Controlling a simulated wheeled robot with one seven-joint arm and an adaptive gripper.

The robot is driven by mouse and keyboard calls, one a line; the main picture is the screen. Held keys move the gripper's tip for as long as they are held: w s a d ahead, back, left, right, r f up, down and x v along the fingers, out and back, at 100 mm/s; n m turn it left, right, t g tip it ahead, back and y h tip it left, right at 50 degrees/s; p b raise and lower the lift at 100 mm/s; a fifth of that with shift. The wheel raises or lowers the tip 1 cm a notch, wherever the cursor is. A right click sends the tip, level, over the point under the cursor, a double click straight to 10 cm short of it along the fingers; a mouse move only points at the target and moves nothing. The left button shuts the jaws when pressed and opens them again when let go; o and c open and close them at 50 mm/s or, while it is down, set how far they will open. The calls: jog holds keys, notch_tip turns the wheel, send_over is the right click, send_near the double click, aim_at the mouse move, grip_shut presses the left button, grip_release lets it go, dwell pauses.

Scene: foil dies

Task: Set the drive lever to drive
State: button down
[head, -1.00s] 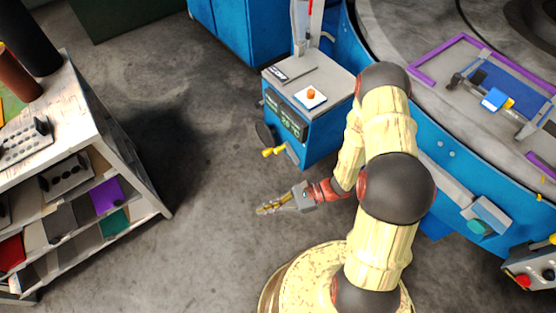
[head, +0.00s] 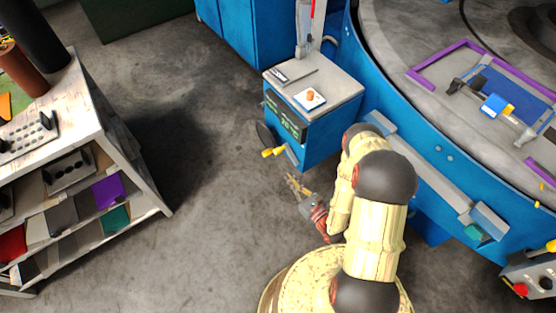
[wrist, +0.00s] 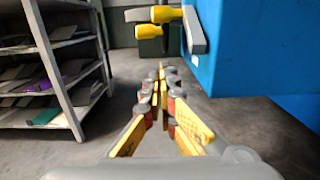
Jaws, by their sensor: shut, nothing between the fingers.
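A lever with a yellow grip (head: 272,152) and a grey bar sits low on the front of the blue cabinet (head: 322,140). In the wrist view, two yellow grips (wrist: 150,32) and the grey bar (wrist: 195,32) show at the top, beside the blue cabinet wall (wrist: 250,50). I cannot read any position marks for the lever. My gripper (head: 292,182) is below the lever in the head view, apart from it and pointing at the cabinet. In the wrist view its fingers (wrist: 161,80) are shut and empty, below the grips.
A shelf unit (head: 125,150) with coloured pieces stands at the left. The large round blue machine (head: 415,135) is close on the right of my arm. A dark disc (head: 265,134) hangs beside the lever. The concrete floor (head: 215,215) between shelf and cabinet is clear.

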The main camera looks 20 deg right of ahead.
jog(key=shift+w, duration=0.1)
jog(key=w+a+r+b, duration=0.2)
jog(key=w+r+b, duration=0.1)
jog(key=w, duration=0.5)
jog(key=shift+a+r+b, duration=0.35)
jog(key=shift+r+b, duration=0.05)
jog(key=shift+r, duration=0.1)
jog(key=shift+d, duration=0.2)
dwell(0.4)
